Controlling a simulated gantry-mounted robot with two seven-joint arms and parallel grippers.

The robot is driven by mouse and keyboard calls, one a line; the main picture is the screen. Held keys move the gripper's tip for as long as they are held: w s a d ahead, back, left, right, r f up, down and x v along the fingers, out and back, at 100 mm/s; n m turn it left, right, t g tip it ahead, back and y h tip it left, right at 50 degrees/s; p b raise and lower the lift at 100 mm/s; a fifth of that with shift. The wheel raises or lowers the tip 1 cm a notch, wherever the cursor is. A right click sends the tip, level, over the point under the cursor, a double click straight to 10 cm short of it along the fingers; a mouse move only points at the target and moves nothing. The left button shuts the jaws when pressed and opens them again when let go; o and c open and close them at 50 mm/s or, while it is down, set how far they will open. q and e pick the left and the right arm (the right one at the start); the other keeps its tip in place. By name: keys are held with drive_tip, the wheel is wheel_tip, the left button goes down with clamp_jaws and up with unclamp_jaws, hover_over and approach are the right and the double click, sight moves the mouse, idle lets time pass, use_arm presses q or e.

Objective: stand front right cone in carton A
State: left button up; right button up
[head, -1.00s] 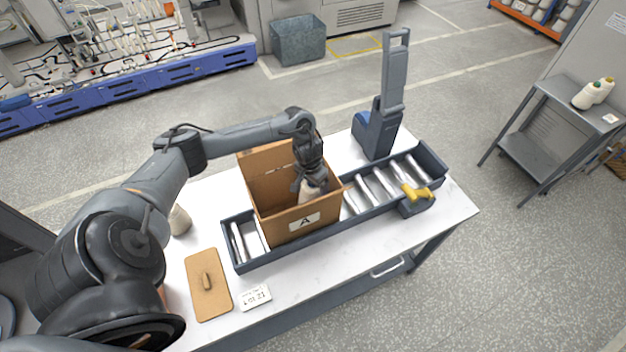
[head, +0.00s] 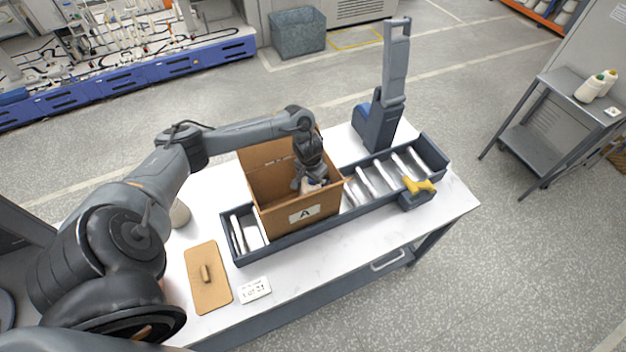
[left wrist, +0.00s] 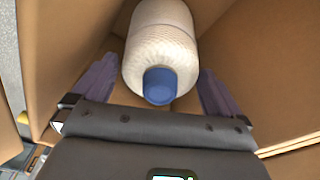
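Carton A (head: 300,214) is an open brown box with a white "A" label, standing across the long dark tray. My left gripper (head: 311,186) reaches down inside it. A pale cone (head: 312,188) with a blue tip is in the carton below the gripper, partly hidden by it and the front wall. In the left wrist view the cone (left wrist: 162,45) lies between the two purple-grey fingers, blue tip toward the camera. A gap shows beside the cone, so the fingers look open around it. Its base is hidden. My right gripper is not in view.
Another pale cone (head: 180,213) stands left of the carton, partly behind my arm.

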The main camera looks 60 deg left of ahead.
use_arm(q)
drive_tip(key=r, duration=0.6)
drive_tip(key=s+r+p, duration=0.1)
drive_tip(key=r, duration=0.2)
drive_tip(key=shift+d+r, duration=0.15)
drive_tip(key=shift+r, duration=0.1)
drive_tip(key=shift+s+d+r+p, duration=0.1)
drive_tip(key=shift+r+p, duration=0.2)
drive_tip(key=shift+r, duration=0.35)
